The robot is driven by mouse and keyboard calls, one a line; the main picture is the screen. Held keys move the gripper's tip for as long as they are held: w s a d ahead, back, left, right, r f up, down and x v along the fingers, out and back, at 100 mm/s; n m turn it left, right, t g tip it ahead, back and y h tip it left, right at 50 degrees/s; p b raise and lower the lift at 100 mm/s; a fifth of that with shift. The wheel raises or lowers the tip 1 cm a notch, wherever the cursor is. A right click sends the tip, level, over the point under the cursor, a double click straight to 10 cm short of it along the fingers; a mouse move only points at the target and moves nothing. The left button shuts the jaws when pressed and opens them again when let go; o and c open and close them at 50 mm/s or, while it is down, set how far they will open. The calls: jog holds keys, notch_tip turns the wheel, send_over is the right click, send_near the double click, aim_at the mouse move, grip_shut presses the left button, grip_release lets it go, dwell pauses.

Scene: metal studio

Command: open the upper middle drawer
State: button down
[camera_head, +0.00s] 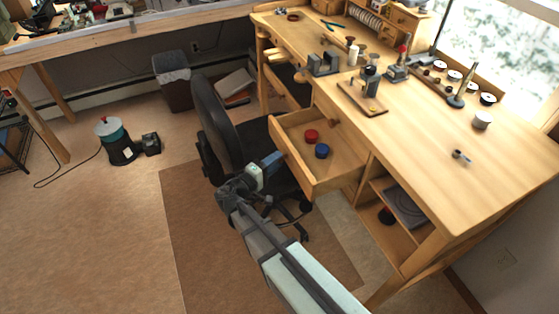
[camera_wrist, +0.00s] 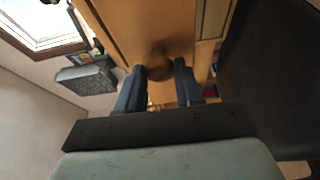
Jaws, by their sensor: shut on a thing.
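A wooden drawer (camera_head: 318,178) stands pulled out from the workbench, with its inside open to view from above. My gripper (camera_head: 275,160) is at the outer face of this drawer. In the wrist view, the round wooden knob (camera_wrist: 158,70) on the drawer front (camera_wrist: 140,25) sits between the two dark fingers of my gripper (camera_wrist: 160,73), which is shut on it. In the head view the knob in my grip is hidden by the gripper. A red round thing (camera_head: 311,135) and a blue round thing (camera_head: 322,151) lie in the drawer.
A black office chair (camera_head: 222,128) stands close to the left of my gripper and the drawer. The wooden workbench (camera_head: 430,160) carries small tools and spools. An open shelf (camera_head: 395,232) is below at right.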

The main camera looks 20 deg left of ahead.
jog(key=s+a, duration=0.4)
jog(key=shift+s+a, duration=0.3)
jog(key=c, duration=0.7)
grip_release()
jog(key=shift+c, duration=0.2)
jog(key=v, duration=1.3)
jog(key=shift+s, duration=0.35)
jog(key=shift+a+n, duration=0.1)
jog(key=shift+n, duration=0.2)
